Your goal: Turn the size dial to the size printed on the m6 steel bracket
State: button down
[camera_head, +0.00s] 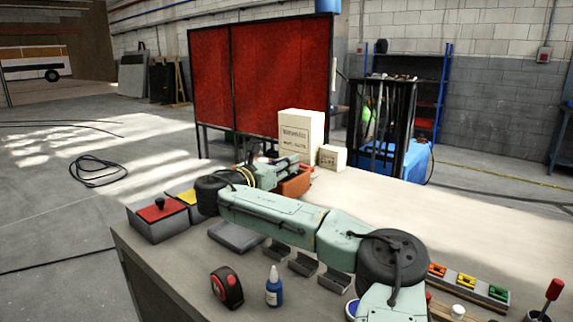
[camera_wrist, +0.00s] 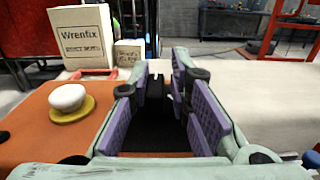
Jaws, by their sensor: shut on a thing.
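My gripper (camera_wrist: 165,105) has its purple-padded fingers around a dark upright part (camera_wrist: 158,112) over an orange surface. I cannot tell if this part is the size dial's knob. In the head view my gripper (camera_head: 291,163) is at the orange box (camera_head: 299,184), partly hidden by my arm. A white knob on a yellow disc (camera_wrist: 68,102) stands on the orange surface, left of the fingers.
Two cream cartons (camera_head: 301,133) (camera_head: 333,157) stand behind the orange box. A tape measure (camera_head: 227,287), a blue bottle (camera_head: 274,288), a grey slab (camera_head: 236,237) and a red-lidded box (camera_head: 158,219) are on the near side. The table's right rear (camera_head: 400,200) is clear.

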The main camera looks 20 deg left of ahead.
jog(key=shift+a+r, duration=0.25)
jog(key=shift+a, duration=0.1)
jog(key=c, duration=1.9)
grip_release()
jog(key=shift+o, duration=1.2)
jog(key=shift+a+f, duration=0.15)
jog(key=shift+a, duration=0.05)
jog(key=shift+o, duration=0.3)
jog(key=shift+d, duration=0.25)
jog(key=v, duration=1.2)
